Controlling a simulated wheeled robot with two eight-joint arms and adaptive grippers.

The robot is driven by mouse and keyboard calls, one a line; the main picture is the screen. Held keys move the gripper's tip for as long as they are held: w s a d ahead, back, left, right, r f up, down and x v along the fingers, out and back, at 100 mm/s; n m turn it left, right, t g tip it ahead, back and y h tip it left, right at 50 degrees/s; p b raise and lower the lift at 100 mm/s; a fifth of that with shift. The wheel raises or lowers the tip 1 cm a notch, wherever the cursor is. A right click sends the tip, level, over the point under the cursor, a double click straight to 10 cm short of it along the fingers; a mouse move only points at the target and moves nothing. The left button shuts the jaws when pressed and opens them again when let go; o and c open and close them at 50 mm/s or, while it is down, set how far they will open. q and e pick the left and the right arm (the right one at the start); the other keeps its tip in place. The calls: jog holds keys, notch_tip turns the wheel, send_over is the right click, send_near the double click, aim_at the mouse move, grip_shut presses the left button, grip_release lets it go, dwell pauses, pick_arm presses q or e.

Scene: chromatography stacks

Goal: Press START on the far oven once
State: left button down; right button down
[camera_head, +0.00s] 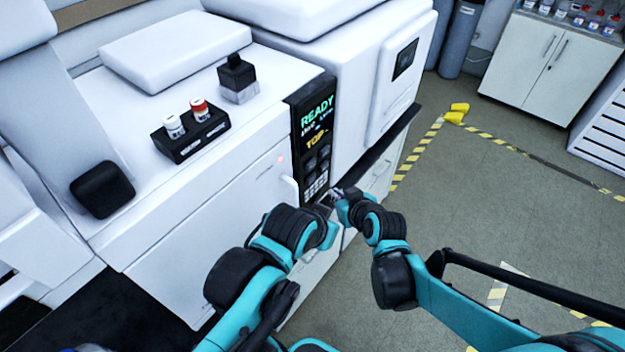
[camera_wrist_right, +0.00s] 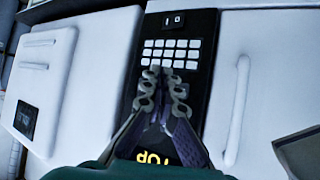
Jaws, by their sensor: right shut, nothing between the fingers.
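A white instrument (camera_head: 215,215) carries a tall black control panel (camera_head: 298,130) with a green READY readout (camera_head: 317,109) and yellow TOP text. Its keypad (camera_head: 317,187) sits low on the panel. My right gripper (camera_head: 334,196) is beside the panel's lower end. In the right wrist view, the panel is upside down, and my right gripper (camera_wrist_right: 167,72) is shut and empty over the edge of the keypad (camera_wrist_right: 171,52) nearest the TOP text (camera_wrist_right: 157,158). Contact is unclear. The START label cannot be read. My left arm crosses the lower middle; its fingers cannot be seen.
A black vial rack (camera_head: 190,138) with white- and red-capped vials and a black-topped block (camera_head: 238,80) sit on the instrument. A door handle (camera_wrist_right: 238,110) is beside the panel. Another white unit (camera_head: 365,75) with a small dark screen (camera_head: 405,60) stands beyond. Floor is open at right.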

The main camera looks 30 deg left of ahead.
jog(key=shift+w+a, duration=0.15)
jog(key=shift+a, duration=0.9)
jog(key=shift+w+a, duration=0.15)
jog(key=shift+a, duration=0.9)
jog(key=shift+a, duration=0.4)
jog(key=shift+w+a, duration=0.15)
jog(key=shift+a, duration=0.3)
dwell(0.4)
jog(key=shift+d, duration=0.85)
jog(key=shift+d, duration=0.1)
jog(key=shift+s+d, duration=0.25)
jog(key=shift+d, duration=0.95)
jog(key=shift+s+d, duration=0.25)
jog(key=shift+d, duration=0.95)
